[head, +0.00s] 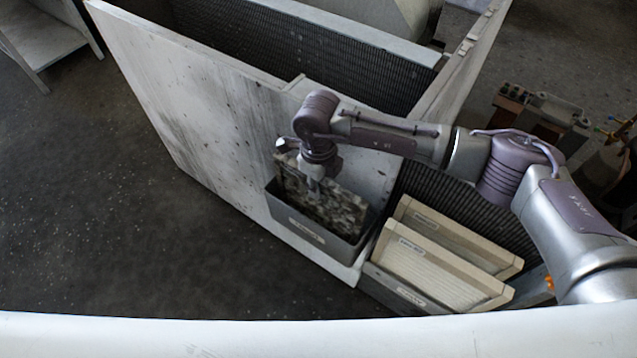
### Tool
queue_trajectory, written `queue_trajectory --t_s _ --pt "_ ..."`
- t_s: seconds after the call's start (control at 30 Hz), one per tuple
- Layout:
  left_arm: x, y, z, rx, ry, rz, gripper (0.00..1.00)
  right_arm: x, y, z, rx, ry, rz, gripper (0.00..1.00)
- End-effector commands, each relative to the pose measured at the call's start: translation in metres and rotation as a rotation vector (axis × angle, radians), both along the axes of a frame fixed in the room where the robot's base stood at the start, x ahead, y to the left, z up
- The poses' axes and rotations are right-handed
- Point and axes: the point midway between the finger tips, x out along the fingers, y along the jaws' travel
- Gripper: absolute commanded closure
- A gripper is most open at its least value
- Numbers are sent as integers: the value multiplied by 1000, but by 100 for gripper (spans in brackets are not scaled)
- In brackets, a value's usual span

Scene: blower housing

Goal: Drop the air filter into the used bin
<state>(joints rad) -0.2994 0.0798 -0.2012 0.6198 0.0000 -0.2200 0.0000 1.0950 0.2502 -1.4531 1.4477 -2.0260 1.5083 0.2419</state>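The air filter (337,211) is a grey, dirt-mottled panel standing tilted, with its lower part inside the used bin. The used bin (331,244) is a grey open box with a label on its front, set against the pale housing wall. My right gripper (313,184) points down at the upper edge of the filter, directly over the bin. Its fingers are small and partly lost against the filter, so I cannot tell whether they grip it. The filter's lower edge is hidden by the bin's front wall. My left gripper is out of view.
A second grey bin (392,291) to the right holds two clean cream-framed filters (438,278). The large pale housing panel (205,110) rises behind the used bin. Open dark floor (130,235) lies to the left. My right arm reaches over the clean filters.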

Motion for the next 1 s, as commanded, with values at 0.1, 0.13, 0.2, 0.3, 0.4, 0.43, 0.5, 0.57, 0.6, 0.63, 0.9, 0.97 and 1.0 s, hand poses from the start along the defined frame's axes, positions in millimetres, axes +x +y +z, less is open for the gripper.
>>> queue_trajectory --t_s 0.1,0.13,0.2,0.3,0.4,0.43,0.5,0.57,0.6,0.63,0.9,0.97,1.0 --pt "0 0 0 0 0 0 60 0 0 1 0 0 0 60" --pt "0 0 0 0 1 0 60 0 0 1 0 0 0 55" --pt "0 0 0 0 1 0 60 0 0 1 0 0 0 53" --pt "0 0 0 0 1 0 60 0 0 1 0 0 0 53" --pt "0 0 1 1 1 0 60 0 0 1 0 0 0 53" --pt "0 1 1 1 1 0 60 0 0 1 0 0 0 53" --pt "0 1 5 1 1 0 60 0 0 5 0 0 0 53" --pt "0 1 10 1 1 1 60 0 0 10 0 0 0 53" --pt "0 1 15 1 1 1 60 0 0 15 0 0 0 53" --pt "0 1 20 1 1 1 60 0 0 19 0 0 0 53" --pt "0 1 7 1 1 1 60 1 0 74 1 -6 2 53" --pt "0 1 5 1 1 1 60 1 0 87 1 -5 0 53" --pt "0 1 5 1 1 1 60 1 0 95 1 -5 1 53"
